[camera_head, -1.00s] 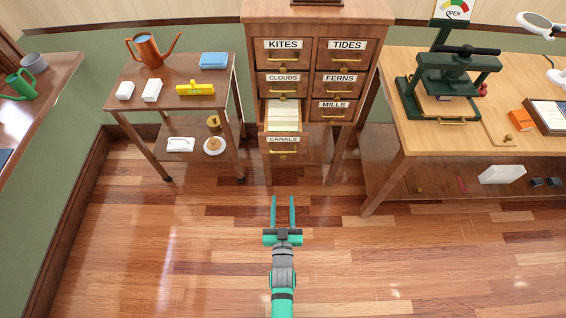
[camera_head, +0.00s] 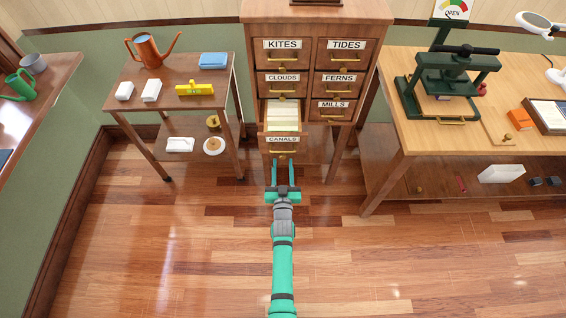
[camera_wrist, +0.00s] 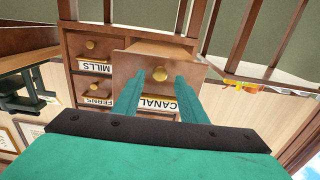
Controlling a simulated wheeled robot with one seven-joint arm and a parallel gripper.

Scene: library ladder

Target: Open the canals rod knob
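The canals drawer (camera_head: 268,147) of the wooden cabinet stands pulled out, with pale cards inside. Its front has a CANALS label (camera_head: 283,139), a brass handle (camera_head: 282,151) and a small rod knob below it. In the wrist view, which is upside down, the brass knob (camera_wrist: 160,74) shows on the drawer front (camera_wrist: 135,63) between my fingers in the picture. My gripper (camera_head: 282,163) is open, its two green fingers pointing at the drawer from in front. The fingertips look close to the front; I cannot tell whether they touch or reach around the knob.
Other closed drawers, such as MILLS (camera_head: 333,110) and CLOUDS (camera_head: 282,83), surround it. A side table (camera_head: 170,100) stands left and a workbench (camera_head: 420,135) with a green press (camera_head: 455,75) stands right. The floor in front (camera_head: 180,240) is clear.

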